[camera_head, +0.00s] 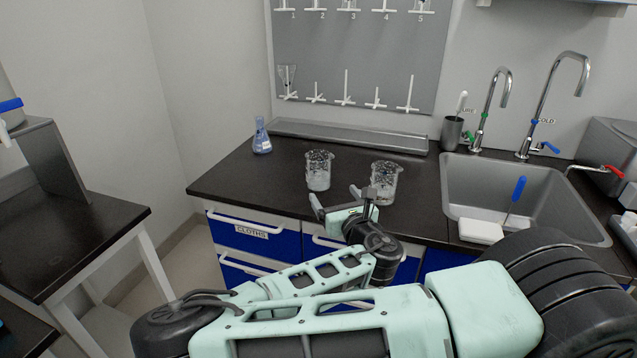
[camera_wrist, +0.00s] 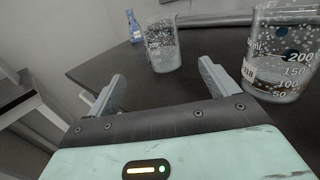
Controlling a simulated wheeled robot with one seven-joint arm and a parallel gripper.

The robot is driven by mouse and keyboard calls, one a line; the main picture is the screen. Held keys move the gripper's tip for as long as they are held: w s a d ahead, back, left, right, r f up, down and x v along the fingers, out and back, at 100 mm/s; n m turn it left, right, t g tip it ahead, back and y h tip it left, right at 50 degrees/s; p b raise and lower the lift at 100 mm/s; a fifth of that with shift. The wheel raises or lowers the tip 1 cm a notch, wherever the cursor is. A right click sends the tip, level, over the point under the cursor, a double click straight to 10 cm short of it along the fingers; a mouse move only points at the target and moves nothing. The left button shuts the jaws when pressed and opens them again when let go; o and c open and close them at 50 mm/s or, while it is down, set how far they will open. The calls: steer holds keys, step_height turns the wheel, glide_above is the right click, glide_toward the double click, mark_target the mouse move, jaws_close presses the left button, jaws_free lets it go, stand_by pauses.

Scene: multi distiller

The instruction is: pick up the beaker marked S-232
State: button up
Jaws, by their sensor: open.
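Two clear glass beakers with dark speckled contents stand upright on the black counter. The left beaker (camera_head: 318,171) is also in the wrist view (camera_wrist: 162,48), ahead of my jaws and a little above the middle. Its small label is too small to read. The right beaker (camera_head: 385,182) appears large at the right edge of the wrist view (camera_wrist: 284,60), with a volume scale and a partly turned label. I cannot tell which beaker is marked S-232. My gripper (camera_head: 335,197) is open and empty at the counter's front edge; its spread fingers (camera_wrist: 162,75) touch neither beaker.
A blue-tinted flask (camera_head: 261,136) stands at the counter's back left. A grey tray (camera_head: 345,135) runs along the wall under a pegboard. The sink (camera_head: 525,190) with a white block and brush is at right. The counter left of the beakers is clear.

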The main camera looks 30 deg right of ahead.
mark_target(322, 177)
steer(key=shift+w+d+f+b, duration=0.1)
steer(key=shift+w+f+b, duration=0.25)
steer(key=shift+w+b, duration=0.25)
steer(key=w+b, duration=0.1)
steer(key=b, duration=0.2)
steer(key=shift+w, duration=0.1)
steer(key=w+b, duration=0.1)
steer(key=b, duration=0.3)
steer(key=shift+d, duration=0.35)
steer(key=b+x, duration=0.2)
steer(key=b, duration=0.1)
steer(key=shift+w, duration=0.1)
steer(key=shift+w+d+r, duration=0.15)
steer(key=shift+w+r, duration=0.05)
steer(key=shift+w, duration=0.25)
steer(key=shift+w+d+r, duration=0.1)
steer(key=shift+w+r, duration=0.05)
steer(key=shift+w, duration=0.35)
steer(key=shift+x, duration=2.9)
steer(key=shift+s+d, duration=0.1)
steer(key=shift+d, duration=0.1)
steer(key=c, duration=1.2)
